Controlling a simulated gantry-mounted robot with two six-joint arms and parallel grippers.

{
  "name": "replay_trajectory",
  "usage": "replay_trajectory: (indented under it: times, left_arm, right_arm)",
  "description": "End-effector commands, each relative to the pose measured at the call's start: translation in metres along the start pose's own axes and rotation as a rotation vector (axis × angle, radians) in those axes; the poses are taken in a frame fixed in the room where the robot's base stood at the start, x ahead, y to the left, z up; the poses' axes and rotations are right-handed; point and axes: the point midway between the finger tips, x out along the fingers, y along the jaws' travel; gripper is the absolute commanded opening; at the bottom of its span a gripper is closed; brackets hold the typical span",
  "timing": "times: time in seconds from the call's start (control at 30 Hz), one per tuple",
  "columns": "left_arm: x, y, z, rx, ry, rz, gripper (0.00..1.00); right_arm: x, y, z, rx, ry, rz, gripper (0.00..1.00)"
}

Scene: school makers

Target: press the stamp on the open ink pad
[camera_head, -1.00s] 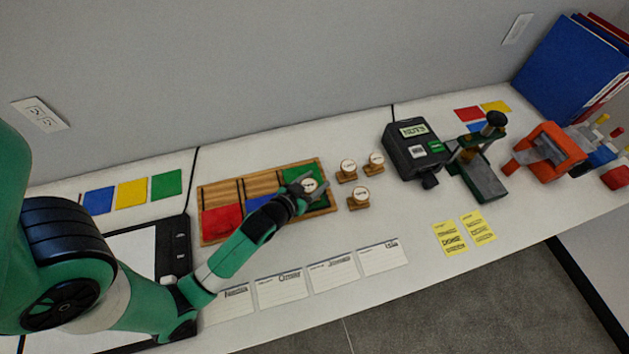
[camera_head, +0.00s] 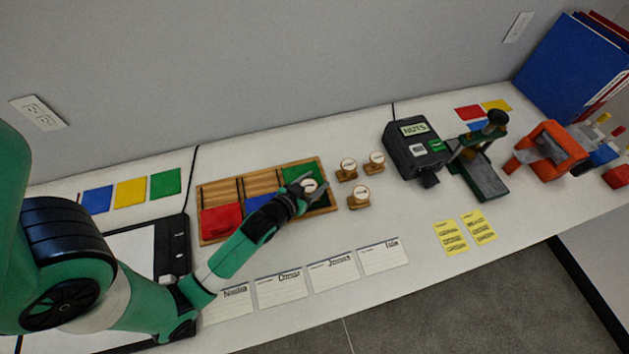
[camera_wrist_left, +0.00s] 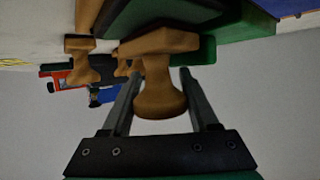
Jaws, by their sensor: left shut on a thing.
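The stamp (camera_head: 308,186) has a wooden body and a round pale top. It stands at the green end of the wooden tray (camera_head: 215,187), over the open green ink pad (camera_head: 298,174). My left gripper (camera_head: 314,184) is shut on the stamp, one finger on each side. In the left wrist view the stamp's handle (camera_wrist_left: 160,102) shows between my fingers. Its wide base (camera_wrist_left: 160,45) is close to the green and dark pad; whether it touches is unclear. The gripper hides part of the pad. My right gripper is not in view.
Red (camera_head: 221,220) and blue (camera_head: 262,203) pads lie in the same tray. Several stamps (camera_head: 348,168) stand just right of it. Name cards (camera_head: 333,272) lie in front. A dark label machine (camera_head: 413,150) and a press (camera_head: 480,170) stand farther right.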

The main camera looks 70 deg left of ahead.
Motion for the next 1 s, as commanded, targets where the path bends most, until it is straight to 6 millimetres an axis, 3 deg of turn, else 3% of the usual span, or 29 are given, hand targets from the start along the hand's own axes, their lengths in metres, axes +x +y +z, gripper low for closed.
replay_trajectory:
  times: [1.0]
  left_arm:
    - [0.004, 0.0, 0.014, -0.002, -0.014, 0.0, 0.02]
  right_arm:
    - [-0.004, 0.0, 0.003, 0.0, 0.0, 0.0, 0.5]
